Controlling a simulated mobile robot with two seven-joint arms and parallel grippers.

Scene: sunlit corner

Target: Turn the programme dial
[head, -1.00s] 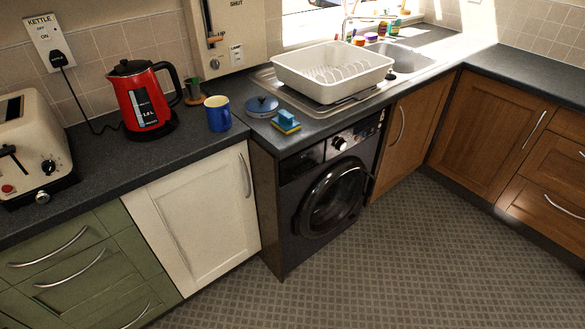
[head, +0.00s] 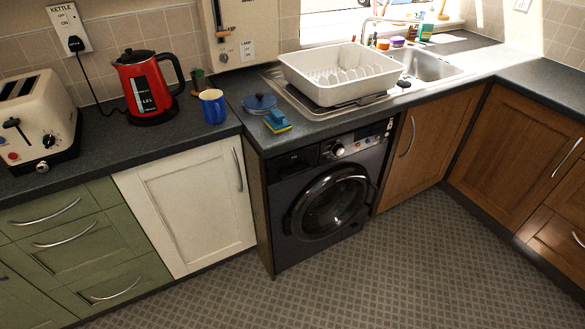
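The programme dial (head: 339,149) is a small round light-coloured knob on the upper front panel of a dark washing machine (head: 273,210). The machine stands under the worktop, between a white cupboard and a wooden one. Its round door (head: 329,207) looks closed. The dial is unobstructed, but its pointer is too small to read. Neither of my grippers is in view.
A blue and yellow sponge (head: 277,121), a blue lidded dish (head: 259,103) and a white dish rack (head: 340,92) are on the worktop above the machine. A blue mug (head: 213,108) and red kettle (head: 147,88) stand left. The patterned floor (head: 370,270) in front is clear.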

